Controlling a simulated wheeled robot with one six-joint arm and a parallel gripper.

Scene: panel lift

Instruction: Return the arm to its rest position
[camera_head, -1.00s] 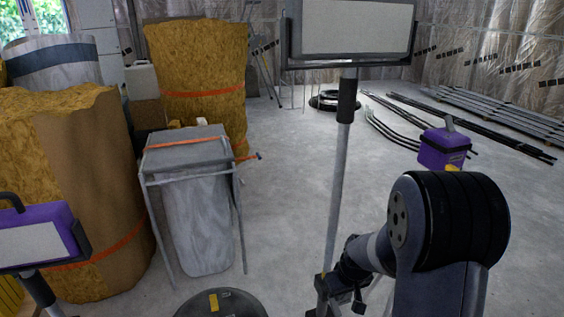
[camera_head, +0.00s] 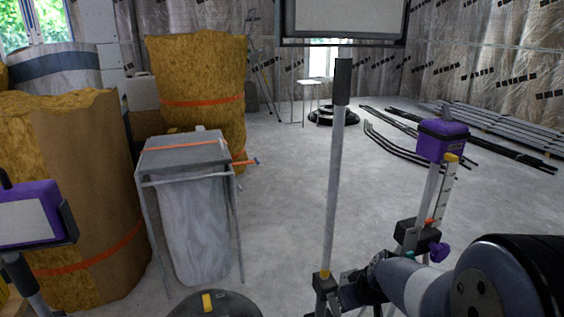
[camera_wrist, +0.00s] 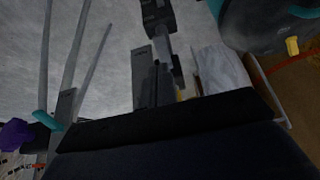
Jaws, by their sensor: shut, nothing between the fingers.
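My arm (camera_head: 405,283) reaches in from the lower right in the head view. My gripper (camera_head: 338,297), small and dark at the arm's far end, appears beside the foot of a grey pole (camera_head: 332,180). I cannot tell whether it touches the pole. The gripper is shut with nothing in it. The pole carries a large framed white panel (camera_head: 344,20) at its top. In the wrist view, dark gripper parts (camera_wrist: 155,85) point over the grey floor, and a dark wrist edge covers the lower part.
A purple device (camera_head: 442,138) on a stand is close behind my arm. A purple-cased panel (camera_head: 30,215) is at lower left, near insulation rolls (camera_head: 65,190), a bag stand (camera_head: 190,200) and a round dark lid (camera_head: 215,303). Open floor (camera_head: 285,190) lies mid-picture.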

